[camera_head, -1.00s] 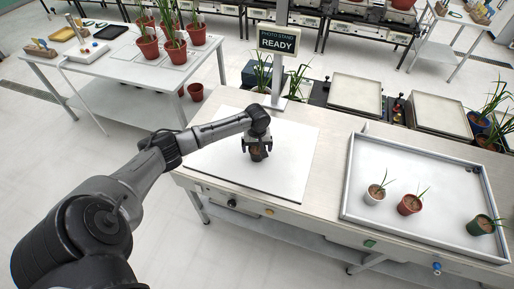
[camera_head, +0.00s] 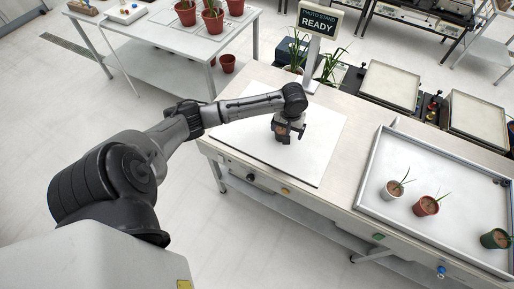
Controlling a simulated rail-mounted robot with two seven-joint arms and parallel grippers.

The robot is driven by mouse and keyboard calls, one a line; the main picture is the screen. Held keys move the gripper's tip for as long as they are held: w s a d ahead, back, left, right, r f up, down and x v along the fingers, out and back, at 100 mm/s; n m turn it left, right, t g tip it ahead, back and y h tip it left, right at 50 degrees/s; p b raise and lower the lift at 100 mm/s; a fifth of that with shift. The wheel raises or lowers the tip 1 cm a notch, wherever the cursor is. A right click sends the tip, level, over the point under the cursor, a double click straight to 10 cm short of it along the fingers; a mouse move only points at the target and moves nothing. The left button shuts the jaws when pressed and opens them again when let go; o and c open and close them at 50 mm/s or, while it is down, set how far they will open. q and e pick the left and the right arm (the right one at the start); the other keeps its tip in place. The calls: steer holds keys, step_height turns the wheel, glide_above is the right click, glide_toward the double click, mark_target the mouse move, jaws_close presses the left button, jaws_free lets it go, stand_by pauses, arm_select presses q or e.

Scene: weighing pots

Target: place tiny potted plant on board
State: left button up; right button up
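The white board (camera_head: 318,160) lies flat on the bench top. My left gripper (camera_head: 288,136) points down over the middle of the board. Its fingers are closed around a small pot with brown soil (camera_head: 284,130); the fingers hide most of the pot, and no leaves show clearly. The pot is at or just above the board surface; I cannot tell whether it touches. My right gripper is not in view.
A grey-rimmed tray (camera_head: 440,167) on the right holds a white pot (camera_head: 392,190), a terracotta pot (camera_head: 427,206) and a green pot (camera_head: 494,239), each with a small plant. A "PHOTO STAND READY" sign (camera_head: 318,20) stands behind the board.

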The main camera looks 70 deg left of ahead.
arm_select(q)
steer(key=s+d+f+m, duration=0.3)
steer(key=s+d+f, duration=0.1)
steer(key=d, duration=0.3)
steer(key=s+d+f+m, duration=0.2)
steer(key=s+d+f, duration=0.1)
steer(key=d, duration=0.3)
steer(key=s+d+r+m+t, duration=0.1)
steer(key=s+d+r+m, duration=0.1)
steer(key=s+d, duration=0.4)
steer(key=s+d+r+m+t, duration=0.2)
steer(key=s+d+m, duration=0.2)
steer(key=s, duration=0.7)
steer(key=shift+s+d+t, duration=0.25)
steer(key=shift+d+t, duration=0.05)
steer(key=shift+d, duration=0.75)
